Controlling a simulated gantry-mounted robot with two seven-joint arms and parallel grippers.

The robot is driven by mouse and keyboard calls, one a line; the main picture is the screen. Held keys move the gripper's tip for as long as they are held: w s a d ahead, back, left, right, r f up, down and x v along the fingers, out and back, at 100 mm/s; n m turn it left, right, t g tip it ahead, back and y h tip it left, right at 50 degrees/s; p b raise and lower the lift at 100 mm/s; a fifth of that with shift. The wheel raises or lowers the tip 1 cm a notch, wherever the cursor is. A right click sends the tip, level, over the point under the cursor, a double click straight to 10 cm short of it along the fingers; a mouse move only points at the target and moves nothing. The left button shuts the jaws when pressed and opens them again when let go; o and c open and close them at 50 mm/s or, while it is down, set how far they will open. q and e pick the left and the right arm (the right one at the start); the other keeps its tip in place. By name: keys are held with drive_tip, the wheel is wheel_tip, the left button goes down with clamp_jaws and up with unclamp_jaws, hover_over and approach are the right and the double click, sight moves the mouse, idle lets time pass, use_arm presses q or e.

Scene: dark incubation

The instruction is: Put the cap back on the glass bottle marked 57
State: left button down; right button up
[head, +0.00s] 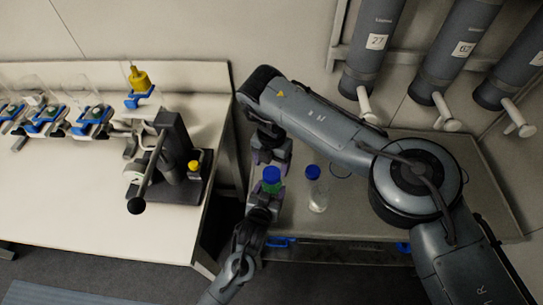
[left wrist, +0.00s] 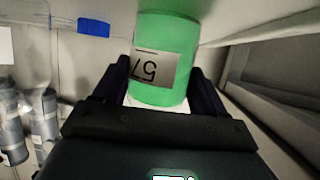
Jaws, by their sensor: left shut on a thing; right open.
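The glass bottle marked 57 (left wrist: 162,65) holds green contents, and its label reads upside down in the left wrist view. In the head view the green bottle (head: 271,187) has a blue cap (head: 271,173) at its top. I cannot tell whether the cap is fully seated. My left gripper (head: 264,192) is shut on the bottle, with dark fingers on both sides of it in the left wrist view (left wrist: 160,85). My right gripper (head: 270,158) is open just behind the blue cap, apart from it as far as I can tell.
A clear bottle with a blue cap (head: 316,192) stands on the grey bench (head: 375,205), beside a clear round rim (head: 340,170). The white table (head: 150,230) at left carries blue racks and a black lever device (head: 178,150). Grey cylinders (head: 375,45) hang on the wall.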

sight(271, 173)
drive_tip(key=shift+f, duration=2.35)
drive_tip(key=c, duration=1.1)
drive_tip(key=o, duration=1.3)
drive_tip(key=shift+r, duration=0.15)
wheel_tip(271, 173, up, 12)
drive_tip(key=shift+f, duration=0.15)
